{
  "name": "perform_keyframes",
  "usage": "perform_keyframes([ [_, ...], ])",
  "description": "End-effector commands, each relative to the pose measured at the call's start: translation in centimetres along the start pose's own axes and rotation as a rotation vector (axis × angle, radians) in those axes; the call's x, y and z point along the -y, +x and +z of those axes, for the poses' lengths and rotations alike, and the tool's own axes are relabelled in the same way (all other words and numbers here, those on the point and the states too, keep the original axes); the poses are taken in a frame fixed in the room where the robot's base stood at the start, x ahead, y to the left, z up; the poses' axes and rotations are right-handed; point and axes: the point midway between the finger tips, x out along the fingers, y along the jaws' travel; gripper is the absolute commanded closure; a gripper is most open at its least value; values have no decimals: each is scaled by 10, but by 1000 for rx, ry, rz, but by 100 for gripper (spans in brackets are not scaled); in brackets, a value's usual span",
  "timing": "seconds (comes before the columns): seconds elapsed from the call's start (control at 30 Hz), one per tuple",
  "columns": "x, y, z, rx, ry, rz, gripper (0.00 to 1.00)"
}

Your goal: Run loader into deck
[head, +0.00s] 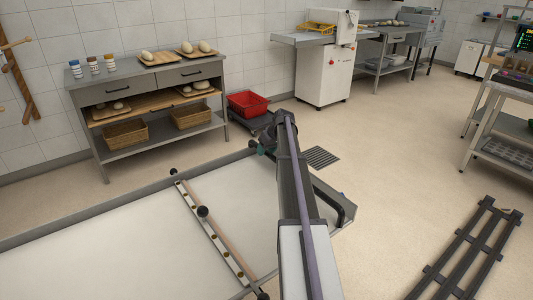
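The loader (110,250) is a long, pale flat bed in a grey frame, filling the lower left of the head view. A crossbar (215,240) with a wooden strip, brass-coloured studs and black knobs lies across it. A black bent handle (345,205) sits at its right end. My arm reaches from the bottom centre over the loader's right part and hides some of it. My gripper (262,146) is small and dark near the loader's far edge; its fingers are too unclear to tell whether they are open or touch anything. No oven deck shows.
A grey bench (150,75) with dough, boards and baskets stands at the back left. A red crate (248,104) is on a low dolly beyond my gripper. A dark slatted rack (465,250) lies at lower right, and a shelf trolley (500,130) stands above it.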

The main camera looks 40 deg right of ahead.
Motion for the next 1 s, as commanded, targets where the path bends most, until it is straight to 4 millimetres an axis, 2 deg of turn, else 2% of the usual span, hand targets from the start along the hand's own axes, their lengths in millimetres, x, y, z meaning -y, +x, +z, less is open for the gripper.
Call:
perform_keyframes([
  [0.07, 0, 0, 0, 0, 0, 0, 58],
  [0.5, 0, 0, 0, 0, 0, 0, 100],
  [0.83, 0, -1, 1, 0, 2, 1, 100],
  [1.0, -2, -4, 9, -3, 18, 7, 100],
])
